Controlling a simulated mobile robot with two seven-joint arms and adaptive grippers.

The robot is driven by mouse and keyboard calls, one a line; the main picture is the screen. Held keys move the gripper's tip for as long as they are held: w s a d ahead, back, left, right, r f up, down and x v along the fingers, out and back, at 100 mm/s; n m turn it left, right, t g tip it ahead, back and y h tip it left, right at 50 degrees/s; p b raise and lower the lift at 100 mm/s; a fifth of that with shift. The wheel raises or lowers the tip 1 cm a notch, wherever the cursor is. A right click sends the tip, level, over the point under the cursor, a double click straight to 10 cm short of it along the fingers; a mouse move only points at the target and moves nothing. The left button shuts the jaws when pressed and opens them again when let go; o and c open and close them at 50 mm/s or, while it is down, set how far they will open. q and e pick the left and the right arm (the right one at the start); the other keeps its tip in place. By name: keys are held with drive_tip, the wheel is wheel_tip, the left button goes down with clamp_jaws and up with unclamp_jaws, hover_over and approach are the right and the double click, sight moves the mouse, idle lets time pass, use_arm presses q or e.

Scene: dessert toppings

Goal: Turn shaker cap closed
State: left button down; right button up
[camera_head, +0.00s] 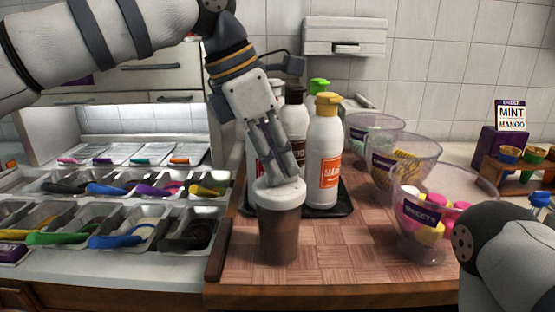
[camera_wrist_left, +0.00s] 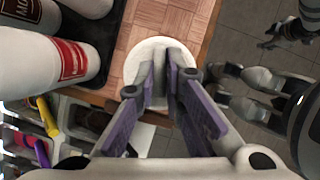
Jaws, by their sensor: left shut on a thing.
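The shaker (camera_head: 279,238) stands upright near the front edge of the wooden board, with a brown body and a white cap (camera_head: 267,193) on top. My left gripper (camera_head: 287,178) reaches down from above, its fingers closed together on the top of the cap. In the left wrist view the purple-padded fingers (camera_wrist_left: 163,98) are shut over the round white cap (camera_wrist_left: 137,66). They hide the middle of the cap and what they grip there. The shaker's body is hidden below the cap in that view. My right gripper is not seen in the head view; only part of my right arm shows.
Sauce bottles, including a white one with an orange label (camera_head: 324,155), stand on a black tray (camera_head: 345,207) just behind the shaker. Clear bowls (camera_head: 455,185) of toppings stand to the right. Metal topping bins (camera_head: 130,236) fill the left. The board is clear right of the shaker.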

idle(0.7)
use_arm(q)
drive_tip(key=c, duration=1.7)
unclamp_jaws()
drive_tip(key=v, duration=1.2)
